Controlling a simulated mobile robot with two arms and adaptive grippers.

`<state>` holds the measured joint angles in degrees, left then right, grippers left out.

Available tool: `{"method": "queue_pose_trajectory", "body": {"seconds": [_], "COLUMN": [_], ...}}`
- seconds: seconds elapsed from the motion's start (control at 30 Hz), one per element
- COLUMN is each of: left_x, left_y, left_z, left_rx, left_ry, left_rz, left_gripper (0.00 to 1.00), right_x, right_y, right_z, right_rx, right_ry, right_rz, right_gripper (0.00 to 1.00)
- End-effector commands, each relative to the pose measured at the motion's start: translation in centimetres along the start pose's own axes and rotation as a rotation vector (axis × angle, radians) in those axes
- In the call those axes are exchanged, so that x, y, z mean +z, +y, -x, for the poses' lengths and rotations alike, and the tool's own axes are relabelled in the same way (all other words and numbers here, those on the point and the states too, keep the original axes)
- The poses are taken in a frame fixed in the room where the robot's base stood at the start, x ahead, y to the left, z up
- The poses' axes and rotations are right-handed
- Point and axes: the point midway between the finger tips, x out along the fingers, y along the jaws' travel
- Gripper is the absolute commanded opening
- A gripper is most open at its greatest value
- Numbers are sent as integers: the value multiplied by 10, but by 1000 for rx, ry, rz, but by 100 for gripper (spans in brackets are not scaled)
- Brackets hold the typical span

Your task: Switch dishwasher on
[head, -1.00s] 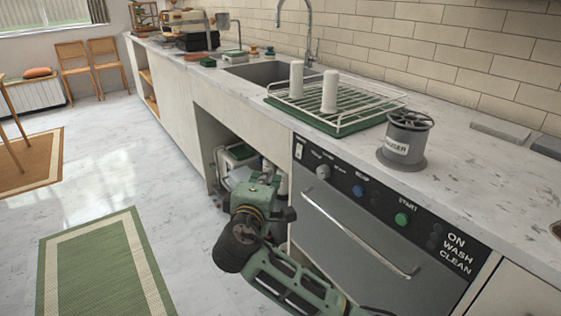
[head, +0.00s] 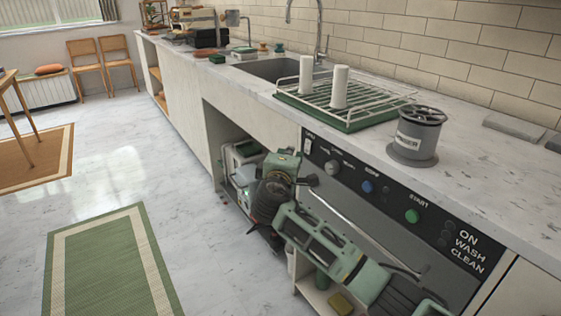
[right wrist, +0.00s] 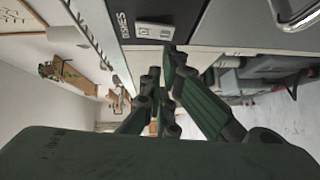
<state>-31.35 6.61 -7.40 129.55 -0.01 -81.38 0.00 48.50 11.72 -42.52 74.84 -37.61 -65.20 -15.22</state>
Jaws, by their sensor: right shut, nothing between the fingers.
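The dishwasher (head: 372,235) stands under the counter with its door shut. Its dark front panel carries a white rocker switch (head: 308,146) at the left end, a grey knob (head: 333,167), a blue button (head: 367,187) and a green START button (head: 412,216). The lamps beside ON, WASH and CLEAN (head: 448,233) look dark. My right gripper (head: 285,165) is in front of the panel's left end, just below and left of the switch. In the right wrist view the fingers (right wrist: 165,88) are shut and empty, apart from the white switch (right wrist: 155,31). My left gripper is not in view.
An open bay (head: 232,130) with a white container lies left of the dishwasher. A green rug (head: 110,260) lies on clear floor.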

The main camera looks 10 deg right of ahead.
Motion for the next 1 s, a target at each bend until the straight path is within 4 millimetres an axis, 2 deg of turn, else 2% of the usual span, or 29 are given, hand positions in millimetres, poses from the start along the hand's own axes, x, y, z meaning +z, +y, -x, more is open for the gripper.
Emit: {"method": "queue_pose_trajectory", "body": {"seconds": [0.13, 0.57, 0.67, 1.0], "left_x": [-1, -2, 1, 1], "left_y": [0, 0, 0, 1], "left_z": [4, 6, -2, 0], "left_rx": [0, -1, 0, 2], "left_ry": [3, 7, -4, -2], "left_rz": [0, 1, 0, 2], "left_gripper": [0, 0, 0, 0], "right_x": [7, 11, 15, 16], "right_y": [0, -1, -5, -4], "right_z": [-8, -10, -15, -16], "right_rx": [0, -2, 6, 6], "right_ry": [1, 0, 1, 1], "right_rz": [0, -1, 6, 6], "right_gripper": [0, 0, 0, 0]}}
